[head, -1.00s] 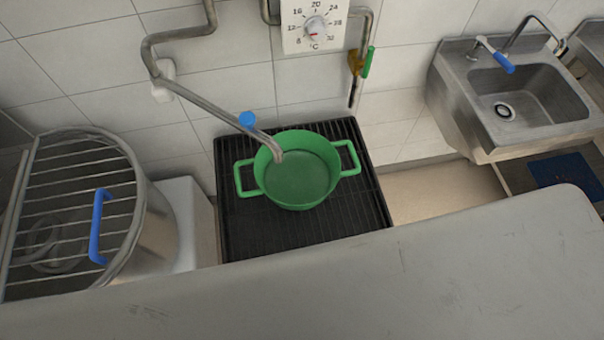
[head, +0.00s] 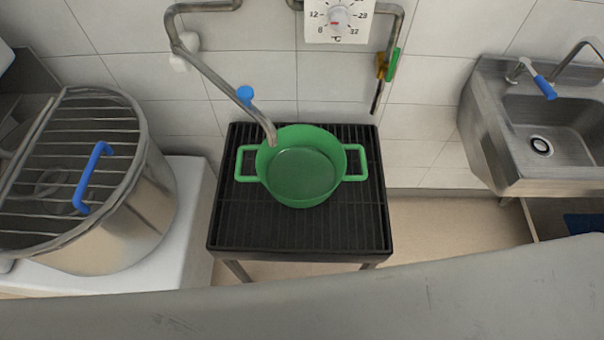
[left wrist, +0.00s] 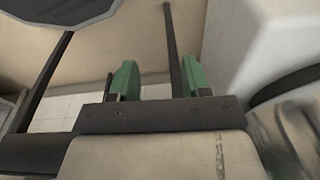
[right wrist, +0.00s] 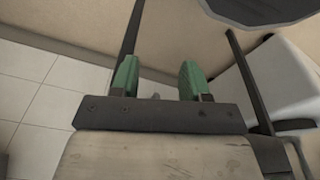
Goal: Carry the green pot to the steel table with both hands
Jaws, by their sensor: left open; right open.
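The green pot (head: 302,190) stands upright on a black slatted stand (head: 235,225) in the head view. Its two loop handles point left (head: 246,163) and right (head: 356,162). A steel spout reaches over its back left rim. The inside looks smooth; I cannot tell if it holds liquid. My left gripper (left wrist: 160,82) is open and empty in the left wrist view, its green fingers apart. My right gripper (right wrist: 157,80) is open and empty in the right wrist view. Neither gripper shows in the head view, and the pot is not recognisable in the wrist views. I cannot make out the steel table for certain.
A bent steel pipe with a blue knob (head: 245,93) comes from the wall behind the pot. A temperature dial (head: 338,20) is above. A large steel drum with a grid lid (head: 130,215) stands left. A steel sink (head: 490,130) is at right. Bare floor (head: 440,225) lies between stand and sink.

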